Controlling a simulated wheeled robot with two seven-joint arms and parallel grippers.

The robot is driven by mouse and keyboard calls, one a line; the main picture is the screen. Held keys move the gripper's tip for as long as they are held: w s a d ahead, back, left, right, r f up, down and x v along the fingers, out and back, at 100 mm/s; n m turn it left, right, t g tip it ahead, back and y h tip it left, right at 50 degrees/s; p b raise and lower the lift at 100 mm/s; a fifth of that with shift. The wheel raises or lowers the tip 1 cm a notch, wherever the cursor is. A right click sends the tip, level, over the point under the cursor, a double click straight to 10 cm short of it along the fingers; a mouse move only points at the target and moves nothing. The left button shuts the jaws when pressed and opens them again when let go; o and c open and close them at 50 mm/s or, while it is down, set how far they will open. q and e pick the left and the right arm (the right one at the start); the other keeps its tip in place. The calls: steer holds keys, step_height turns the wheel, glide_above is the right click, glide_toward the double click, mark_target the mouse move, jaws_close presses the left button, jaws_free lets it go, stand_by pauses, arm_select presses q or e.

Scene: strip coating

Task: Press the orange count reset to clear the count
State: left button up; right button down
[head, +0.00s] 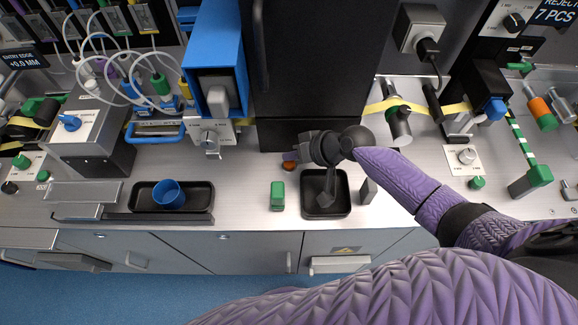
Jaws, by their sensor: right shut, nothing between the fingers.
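A small, round, dark orange piece (289,167) sits on the metal worktop in front of the black cabinet. It looks like a button, but it is too small to read any marking. My right gripper (291,157) comes in from the right, with its fingers shut and empty. Its fingertips are right beside the orange piece, at its far side in the picture; I cannot tell whether they touch it. My left gripper is not in view.
A green block (277,195) and a black tray (325,212) holding a dark grey tool stand near my right gripper. A blue cup (169,194) sits in a black tray further left. The black cabinet (308,60) rises behind. Bare worktop (240,180) lies left of the green block.

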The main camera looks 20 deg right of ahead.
steer(key=shift+f, duration=0.1)
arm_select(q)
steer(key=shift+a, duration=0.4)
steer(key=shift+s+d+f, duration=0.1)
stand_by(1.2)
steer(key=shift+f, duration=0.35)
arm_select(e)
steer(key=shift+f, duration=0.4)
arm_select(q)
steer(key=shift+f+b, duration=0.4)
steer(key=shift+b, duration=0.3)
arm_select(e)
steer(key=shift+f, duration=0.5)
arm_select(q)
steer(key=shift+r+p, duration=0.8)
steer(key=shift+p, duration=0.05)
arm_select(e)
steer(key=shift+r, duration=0.9)
